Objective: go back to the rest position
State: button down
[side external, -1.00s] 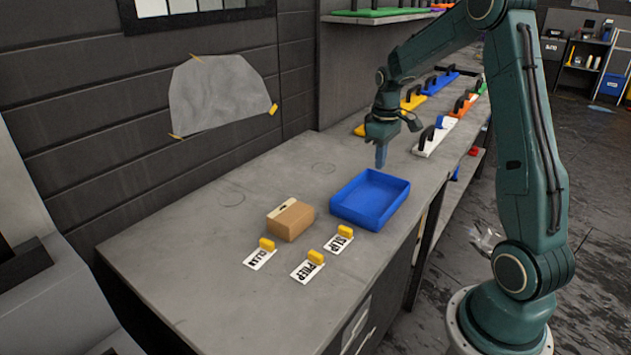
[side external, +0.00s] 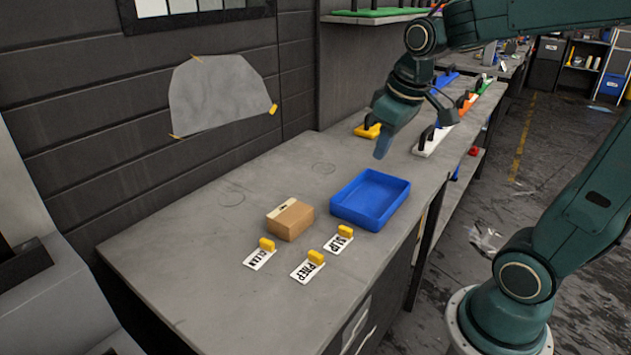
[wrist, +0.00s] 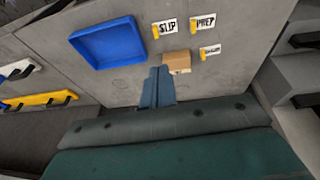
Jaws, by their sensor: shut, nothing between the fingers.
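My gripper (side external: 382,147) is shut and empty. In the side view it hangs in the air above the grey bench (side external: 185,265), over the far side of the blue tray (side external: 370,222). In the wrist view the two blue fingers of my gripper (wrist: 158,72) lie together with nothing between them. The blue tray (wrist: 107,45) is empty and stands apart from the fingers there.
A cardboard box (side external: 290,219) sits left of the tray. Cards marked CLEAN (side external: 260,258), PREP (side external: 307,270) and SLIP (side external: 338,243) lie in front, each with a yellow block. Coloured handled tools, one white (side external: 432,142), lie further back. The front-left bench top is clear.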

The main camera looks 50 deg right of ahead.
jog(key=s+a+t, duration=0.2)
jog(key=s+a, duration=0.5)
jog(key=s, duration=0.3)
jog(key=shift+s+a+r+y, duration=0.15)
jog(key=shift+r+y, duration=0.05)
jog(key=shift+y, duration=0.2)
